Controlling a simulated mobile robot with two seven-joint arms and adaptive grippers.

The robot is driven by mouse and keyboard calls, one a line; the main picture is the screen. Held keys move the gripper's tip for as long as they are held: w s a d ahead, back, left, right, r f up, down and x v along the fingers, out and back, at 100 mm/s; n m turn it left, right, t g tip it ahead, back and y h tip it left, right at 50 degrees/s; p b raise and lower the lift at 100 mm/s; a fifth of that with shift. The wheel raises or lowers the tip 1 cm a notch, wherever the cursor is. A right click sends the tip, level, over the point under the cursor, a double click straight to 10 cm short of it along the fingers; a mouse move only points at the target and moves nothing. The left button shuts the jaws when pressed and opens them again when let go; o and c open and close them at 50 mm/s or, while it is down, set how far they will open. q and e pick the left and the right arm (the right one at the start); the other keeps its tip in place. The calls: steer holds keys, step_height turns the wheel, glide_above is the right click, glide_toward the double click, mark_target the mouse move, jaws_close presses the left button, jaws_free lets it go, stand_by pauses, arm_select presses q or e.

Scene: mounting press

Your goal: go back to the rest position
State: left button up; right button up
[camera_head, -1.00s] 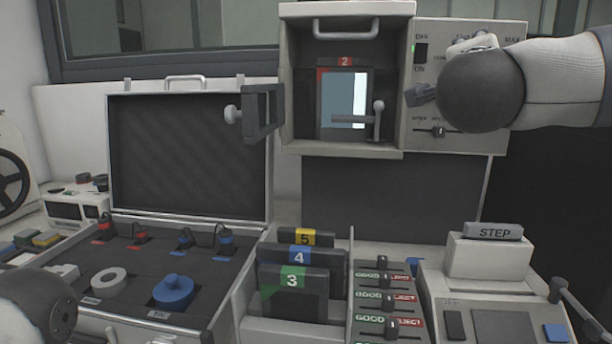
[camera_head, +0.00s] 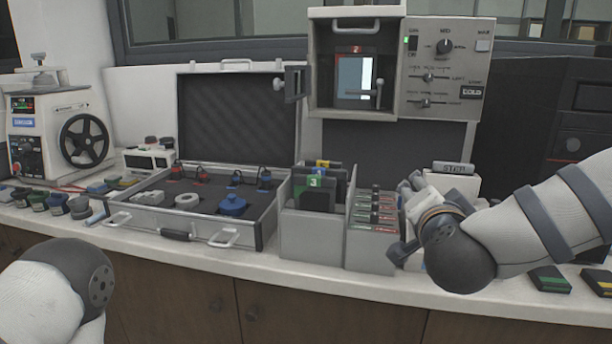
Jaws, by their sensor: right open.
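My right gripper (camera_head: 402,218) is in front of the row of good/reject switches and the step box, at the right of the counter. Its jaws are open, with nothing seen between them; its wrist hides part of the step box. My left arm (camera_head: 60,285) shows at the lower left, in front of the counter; its gripper is out of the picture. The mounting press (camera_head: 400,120) stands at the back, its small door swung open to the left. A cartridge marked 2 (camera_head: 356,78) sits inside its chamber.
An open case (camera_head: 265,225) with a blue knob-like part and a tape roll lies mid-counter. A grey rack (camera_head: 308,235) holds numbered cartridges. A machine with a black wheel (camera_head: 84,140) stands far left. Dark cartridges (camera_head: 549,280) lie at right. The counter's front edge (camera_head: 210,255) is clear.

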steer(key=s+a+f+n+g+y, duration=0.1)
steer(key=s+f, duration=0.1)
steer(key=f, duration=0.3)
steer(key=s+a+f+n+g+y, duration=0.1)
steer(key=s+f, duration=0.1)
steer(key=f, duration=0.3)
steer(key=s+a+f+n+g+y, duration=0.1)
steer(key=s+f+n, duration=0.1)
steer(key=f, duration=0.3)
steer(key=shift+s+a+f, duration=0.1)
steer(key=shift+s+f, duration=0.15)
steer(key=shift+f, duration=0.1)
steer(key=s+f+n+g+y, duration=0.25)
steer(key=s+f+g, duration=0.25)
steer(key=s+f, duration=0.65)
steer(key=s+d+f+n+g, duration=0.2)
steer(key=s+f+g, duration=0.2)
steer(key=s, duration=1)
steer(key=s+d+f+n+g+h, duration=0.1)
steer(key=s+f+g, duration=0.4)
steer(key=s, duration=0.9)
step_height(320, 180, down, 3)
steer(key=shift+d+f+n, duration=0.1)
steer(key=shift+d+n, duration=0.55)
steer(key=shift+d, duration=0.35)
steer(key=shift+h, duration=0.25)
